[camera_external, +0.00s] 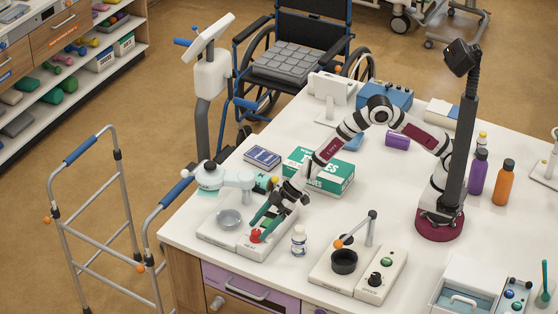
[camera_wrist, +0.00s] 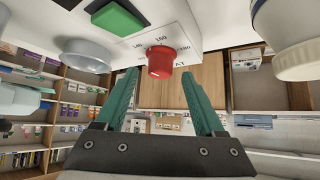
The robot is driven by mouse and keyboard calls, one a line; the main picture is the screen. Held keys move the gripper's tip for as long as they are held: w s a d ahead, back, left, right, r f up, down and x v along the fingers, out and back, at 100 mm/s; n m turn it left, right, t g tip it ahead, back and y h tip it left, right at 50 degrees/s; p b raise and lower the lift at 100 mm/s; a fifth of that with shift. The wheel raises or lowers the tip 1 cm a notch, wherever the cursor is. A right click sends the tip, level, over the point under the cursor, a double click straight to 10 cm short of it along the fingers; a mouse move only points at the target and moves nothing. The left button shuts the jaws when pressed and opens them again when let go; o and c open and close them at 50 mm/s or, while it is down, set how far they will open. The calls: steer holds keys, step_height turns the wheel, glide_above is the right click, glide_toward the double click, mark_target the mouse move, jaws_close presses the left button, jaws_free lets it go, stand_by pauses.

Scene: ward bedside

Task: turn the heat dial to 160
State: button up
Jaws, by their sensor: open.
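The red heat dial (camera_external: 255,235) is on the front of a white hot-plate unit (camera_external: 205,232). In the wrist view the dial (camera_wrist: 161,62) sits below printed marks that seem to read 140, 160 and 180, with 160 directly above it. I cannot make out a pointer on the dial. My gripper (camera_external: 262,222) has dark green fingers and reaches down at the dial from behind. In the wrist view my gripper (camera_wrist: 159,72) is open, one fingertip on each side of the dial. I cannot tell whether either fingertip touches it.
A green switch (camera_wrist: 118,18) and a grey dish (camera_external: 229,218) are on the same unit. A white bottle (camera_external: 299,240) stands close on the right. A second unit with a black cup (camera_external: 344,262) stands farther right. A green tissue box (camera_external: 318,171) lies behind my gripper.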

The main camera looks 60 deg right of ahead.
steer(key=shift+x, duration=1.3)
jaws_close()
